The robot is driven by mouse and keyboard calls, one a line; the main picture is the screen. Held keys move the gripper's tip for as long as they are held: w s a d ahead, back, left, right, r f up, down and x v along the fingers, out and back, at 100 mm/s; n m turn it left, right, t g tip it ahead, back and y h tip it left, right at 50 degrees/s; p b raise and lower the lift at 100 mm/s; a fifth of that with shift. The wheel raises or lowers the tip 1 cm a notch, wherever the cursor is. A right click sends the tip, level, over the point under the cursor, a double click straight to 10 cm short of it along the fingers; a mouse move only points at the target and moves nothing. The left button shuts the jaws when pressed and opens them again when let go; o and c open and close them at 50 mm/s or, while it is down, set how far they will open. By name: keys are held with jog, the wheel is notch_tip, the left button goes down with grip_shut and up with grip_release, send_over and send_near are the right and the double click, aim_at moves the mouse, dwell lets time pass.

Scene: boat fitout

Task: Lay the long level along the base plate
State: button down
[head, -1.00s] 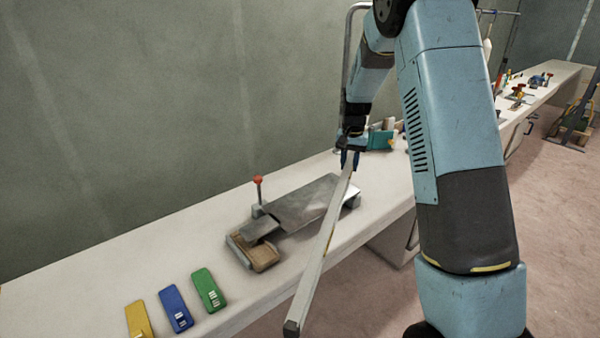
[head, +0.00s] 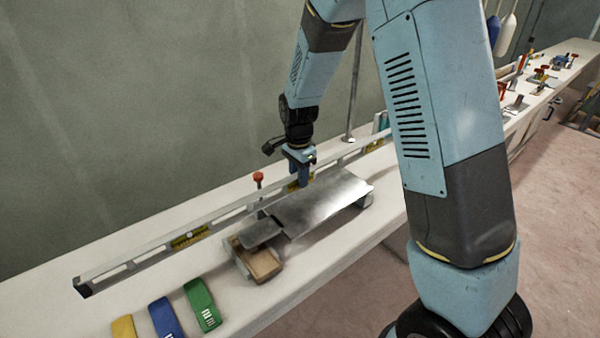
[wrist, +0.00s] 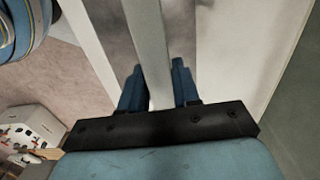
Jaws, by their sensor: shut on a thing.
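The long level (head: 130,264) is a pale bar with yellow vial windows. It runs lengthwise with the bench, from the lower left to the back right in the head view. My gripper (head: 300,178) is shut on it near its middle; in the wrist view the level (wrist: 148,40) passes between the blue fingers (wrist: 157,88). The grey metal base plate (head: 325,203) lies on low supports, just in front of the level in the head view. In the wrist view a grey plate surface shows below the level. I cannot tell the gap or whether they touch.
Green (head: 203,305), blue (head: 165,318) and yellow (head: 123,327) pieces lie at the near left. The wall is behind the bench.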

jog(key=shift+w+d+f, duration=0.1)
jog(key=shift+d+f, duration=0.05)
jog(key=shift+f, duration=0.3)
jog(key=shift+w+d+f, duration=0.1)
jog(key=shift+d+f, duration=0.05)
jog(key=shift+f, duration=2.25)
jog(key=c, duration=0.7)
grip_release()
jog(key=shift+s, duration=0.1)
jog(key=shift+c, duration=0.2)
